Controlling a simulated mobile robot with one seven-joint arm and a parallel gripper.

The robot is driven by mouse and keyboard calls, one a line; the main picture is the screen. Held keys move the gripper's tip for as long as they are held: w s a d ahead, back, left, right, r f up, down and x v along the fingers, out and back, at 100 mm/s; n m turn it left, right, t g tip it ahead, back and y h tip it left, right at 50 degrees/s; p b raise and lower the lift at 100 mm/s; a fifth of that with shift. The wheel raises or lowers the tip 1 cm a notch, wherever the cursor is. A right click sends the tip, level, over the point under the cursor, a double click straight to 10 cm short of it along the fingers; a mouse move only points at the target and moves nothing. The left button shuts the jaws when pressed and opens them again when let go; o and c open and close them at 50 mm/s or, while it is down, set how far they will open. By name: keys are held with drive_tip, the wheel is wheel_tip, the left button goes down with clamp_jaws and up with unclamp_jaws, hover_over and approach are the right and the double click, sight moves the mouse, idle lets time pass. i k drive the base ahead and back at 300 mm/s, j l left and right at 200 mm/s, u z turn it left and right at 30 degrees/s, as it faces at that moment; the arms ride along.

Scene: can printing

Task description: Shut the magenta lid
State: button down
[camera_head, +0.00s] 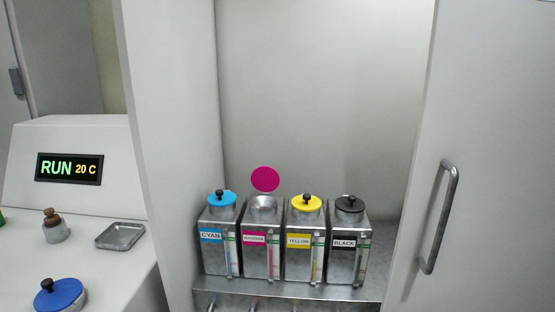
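The magenta lid (265,179) is a round magenta disc standing upright, open, behind the mouth of its tank. The magenta tank (259,262) is a metal box with a magenta label, and its round metal opening (263,204) is uncovered. It stands on a shelf between the cyan tank (215,258) and the yellow tank (303,262). My gripper does not show in this view.
The cyan, yellow and black (345,264) tanks have their lids down, each with a black knob. Cabinet walls enclose the shelf (300,290). A door with a handle (440,217) is at right. A counter at left holds a metal tray (120,236) and a blue-lidded container (60,294).

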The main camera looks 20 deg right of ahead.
sight(265, 179)
drive_tip(key=l, duration=0.5)
drive_tip(key=i+l+u, duration=0.15)
drive_tip(key=l, duration=0.4)
drive_tip(key=i+l, duration=0.1)
drive_tip(key=l, duration=0.25)
drive_tip(key=i+l, duration=0.1)
drive_tip(key=l, duration=0.25)
drive_tip(key=i+l, duration=0.15)
drive_tip(key=l, duration=0.2)
drive_tip(key=u, duration=0.05)
